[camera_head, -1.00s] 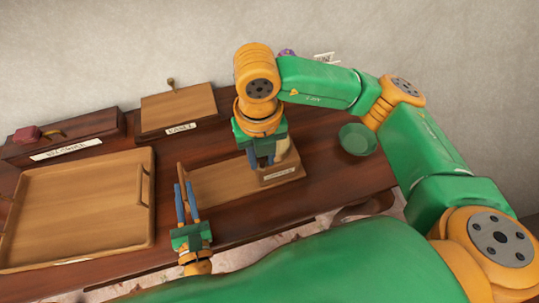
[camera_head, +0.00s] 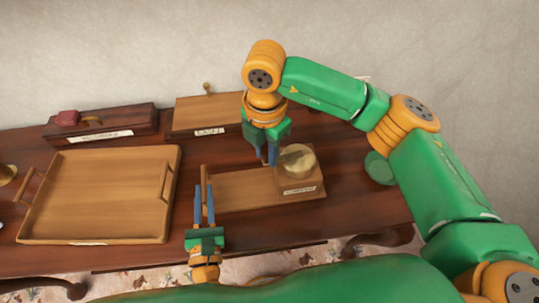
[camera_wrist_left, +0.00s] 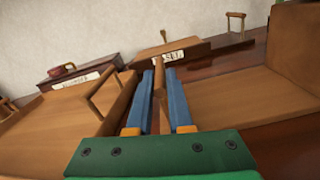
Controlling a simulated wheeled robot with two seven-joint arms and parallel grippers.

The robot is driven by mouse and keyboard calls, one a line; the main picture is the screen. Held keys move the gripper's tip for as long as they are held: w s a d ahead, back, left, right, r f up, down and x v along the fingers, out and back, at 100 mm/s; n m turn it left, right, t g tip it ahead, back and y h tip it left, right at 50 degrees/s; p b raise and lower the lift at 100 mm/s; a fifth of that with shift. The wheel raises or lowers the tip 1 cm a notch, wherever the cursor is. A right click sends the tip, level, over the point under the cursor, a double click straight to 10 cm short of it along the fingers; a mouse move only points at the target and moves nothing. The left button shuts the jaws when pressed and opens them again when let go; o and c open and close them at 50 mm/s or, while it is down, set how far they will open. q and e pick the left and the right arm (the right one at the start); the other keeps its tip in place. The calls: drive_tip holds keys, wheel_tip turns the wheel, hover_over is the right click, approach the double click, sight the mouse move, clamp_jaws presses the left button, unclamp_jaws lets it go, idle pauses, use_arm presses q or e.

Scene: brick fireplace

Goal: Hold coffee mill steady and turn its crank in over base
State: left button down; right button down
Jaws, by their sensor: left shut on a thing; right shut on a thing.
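The coffee mill (camera_head: 297,187) is a labelled wooden box with a brass dome (camera_head: 298,159) on the right end of a flat wooden base board (camera_head: 245,188). My left gripper (camera_head: 204,188) is shut on a thin upright wooden piece (camera_head: 204,174) at the board's left end. In the left wrist view this piece (camera_wrist_left: 160,95) stands between the blue fingers. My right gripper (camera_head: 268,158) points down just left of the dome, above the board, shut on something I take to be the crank. The fingers hide most of it.
A wooden tray (camera_head: 97,238) with side handles lies on the left of the dark table (camera_head: 215,258). Two labelled boxes (camera_head: 100,125) (camera_head: 205,113) stand behind. A green bowl (camera_head: 380,167) is right of the mill, partly behind my right arm.

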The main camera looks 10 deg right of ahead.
drive_tip(key=shift+w+m, duration=0.35)
drive_tip(key=shift+m, duration=0.15)
drive_tip(key=c, duration=0.7)
unclamp_jaws()
drive_tip(key=shift+o, duration=0.2)
wheel_tip(320, 180, up, 12)
use_arm(q)
drive_tip(key=c, duration=0.8)
unclamp_jaws()
